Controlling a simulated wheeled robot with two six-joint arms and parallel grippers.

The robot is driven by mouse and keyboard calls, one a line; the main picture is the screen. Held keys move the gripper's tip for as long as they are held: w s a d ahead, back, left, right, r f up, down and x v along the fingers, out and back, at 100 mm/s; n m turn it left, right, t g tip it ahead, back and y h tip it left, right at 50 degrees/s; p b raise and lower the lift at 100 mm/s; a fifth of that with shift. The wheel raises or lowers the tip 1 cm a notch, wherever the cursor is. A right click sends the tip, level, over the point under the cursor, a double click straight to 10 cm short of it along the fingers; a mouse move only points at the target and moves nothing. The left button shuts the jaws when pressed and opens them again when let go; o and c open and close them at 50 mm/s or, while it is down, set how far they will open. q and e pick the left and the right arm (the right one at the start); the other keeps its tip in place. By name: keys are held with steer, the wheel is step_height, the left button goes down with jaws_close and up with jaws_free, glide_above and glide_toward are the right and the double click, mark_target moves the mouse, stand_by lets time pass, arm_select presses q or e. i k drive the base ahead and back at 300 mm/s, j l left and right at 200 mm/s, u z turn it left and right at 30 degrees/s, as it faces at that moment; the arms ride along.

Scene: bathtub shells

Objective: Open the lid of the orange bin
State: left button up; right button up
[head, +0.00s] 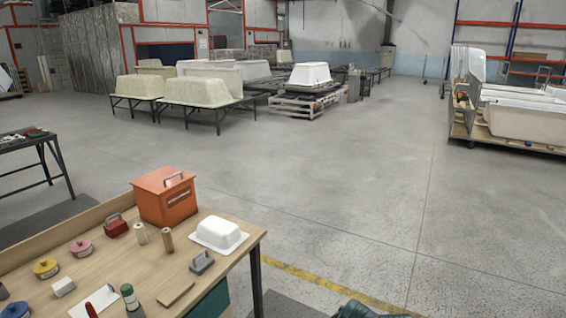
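The orange bin (166,205) stands on the far right part of the wooden workbench (225,268). Its lid (160,181) lies flat on top and looks closed. A metal handle (174,179) rises from the lid. A dark label shows on the bin's front face.
On the bench near the bin are a small red box (116,228), a white tub-shaped shell (219,233), two small cylinders (167,241), a grey block with a handle (201,262) and several round tins (81,248). Open concrete floor (350,190) lies beyond the bench.

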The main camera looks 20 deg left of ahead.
mark_target(158, 182)
steer(key=i+u, duration=0.1)
steer(key=i, duration=0.55)
steer(key=i+l+u, duration=0.1)
steer(key=i, duration=0.5)
steer(key=i+u, duration=0.5)
steer(key=i+l+u, duration=0.25)
steer(key=u, duration=0.2)
steer(key=i+u, duration=0.35)
steer(key=i+l+u, duration=0.15)
steer(key=u, duration=0.2)
steer(key=i+l+u, duration=0.2)
steer(key=u, duration=0.2)
